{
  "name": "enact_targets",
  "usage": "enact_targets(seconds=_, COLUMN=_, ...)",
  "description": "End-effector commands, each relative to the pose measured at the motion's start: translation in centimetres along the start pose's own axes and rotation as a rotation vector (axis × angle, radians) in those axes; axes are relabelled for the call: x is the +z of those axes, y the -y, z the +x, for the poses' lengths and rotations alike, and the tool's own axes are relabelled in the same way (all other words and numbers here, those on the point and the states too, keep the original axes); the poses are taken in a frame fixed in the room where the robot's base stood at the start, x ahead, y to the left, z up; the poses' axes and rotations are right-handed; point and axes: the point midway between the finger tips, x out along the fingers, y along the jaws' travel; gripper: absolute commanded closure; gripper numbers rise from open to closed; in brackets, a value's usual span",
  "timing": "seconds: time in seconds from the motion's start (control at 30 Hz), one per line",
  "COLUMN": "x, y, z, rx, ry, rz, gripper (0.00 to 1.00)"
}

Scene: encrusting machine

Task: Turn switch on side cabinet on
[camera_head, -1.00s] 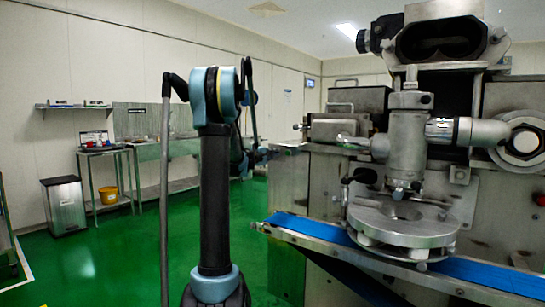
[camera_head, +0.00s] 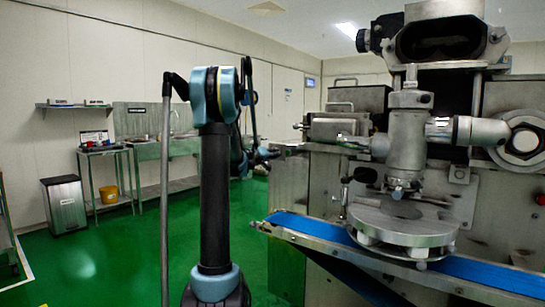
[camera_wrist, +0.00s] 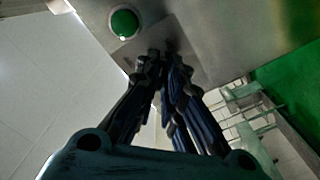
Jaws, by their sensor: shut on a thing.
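In the wrist view, my gripper (camera_wrist: 165,52) has its dark fingers brought together against a grey metal plate (camera_wrist: 184,66) on the side cabinet. It is shut on the switch, which the fingertips mostly hide, so its turned position cannot be told. In the head view, the end of my arm reaches to the left side of the steel machine cabinet (camera_head: 289,185); the switch is not visible there.
The encrusting machine (camera_head: 408,150) stands at the right, with a blue conveyor belt (camera_head: 310,228) in front. A steel bin (camera_head: 64,204), a sink table (camera_head: 160,152) and a yellow bucket (camera_head: 109,195) stand along the left wall. Green floor (camera_head: 110,255) is open at the left.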

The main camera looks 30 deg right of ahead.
Motion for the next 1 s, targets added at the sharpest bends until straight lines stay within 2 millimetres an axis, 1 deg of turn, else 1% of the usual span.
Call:
enact_targets(seconds=0.1, x=0.09, y=0.20, z=-0.05, rx=-0.003, ry=0.001, rz=0.049, gripper=1.00)
enact_targets(seconds=0.3, x=0.05, y=0.24, z=-0.04, rx=-0.003, ry=0.000, rz=0.092, gripper=1.00)
enact_targets(seconds=0.77, x=-0.01, y=0.28, z=-0.02, rx=-0.004, ry=-0.001, rz=0.103, gripper=1.00)
enact_targets(seconds=0.8, x=-0.02, y=0.28, z=-0.02, rx=-0.004, ry=-0.001, rz=0.102, gripper=0.85)
enact_targets(seconds=0.87, x=-0.03, y=0.26, z=-0.01, rx=-0.004, ry=-0.001, rz=0.102, gripper=0.72)
enact_targets(seconds=1.0, x=-0.03, y=0.17, z=0.00, rx=-0.003, ry=-0.001, rz=0.101, gripper=0.72)
